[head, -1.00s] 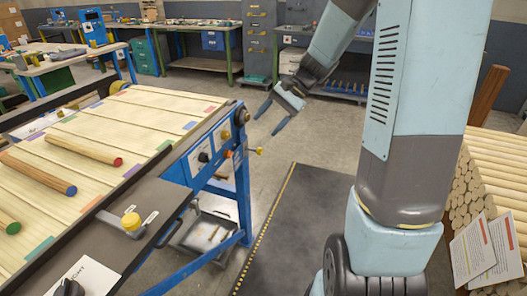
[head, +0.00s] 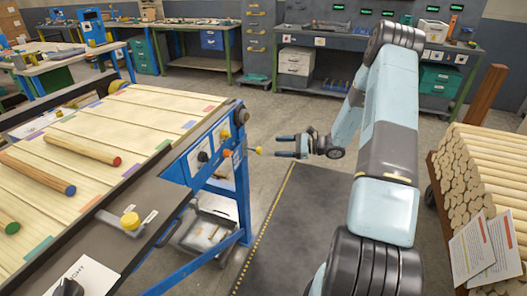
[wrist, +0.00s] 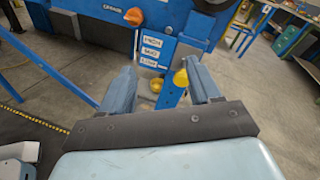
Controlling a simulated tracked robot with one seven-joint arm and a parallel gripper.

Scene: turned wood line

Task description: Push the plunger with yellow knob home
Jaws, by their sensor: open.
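The plunger's yellow knob (head: 257,150) sticks out to the right from the end of the blue frame. My gripper (head: 281,146) is to the right of the knob, its fingers pointing left toward it. The jaws are open and empty, with a gap to the knob in the head view. In the wrist view, my gripper (wrist: 161,68) has its fingers spread, and the yellow knob (wrist: 181,77) shows between them, closer to the right finger. The plunger's rod is mostly hidden behind the knob there.
An orange knob (head: 227,153) is left of the plunger. The slatted table (head: 135,110) carries coloured-end dowels. Stacked wood (head: 480,170) stands right. The dark floor mat (head: 310,225) is clear.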

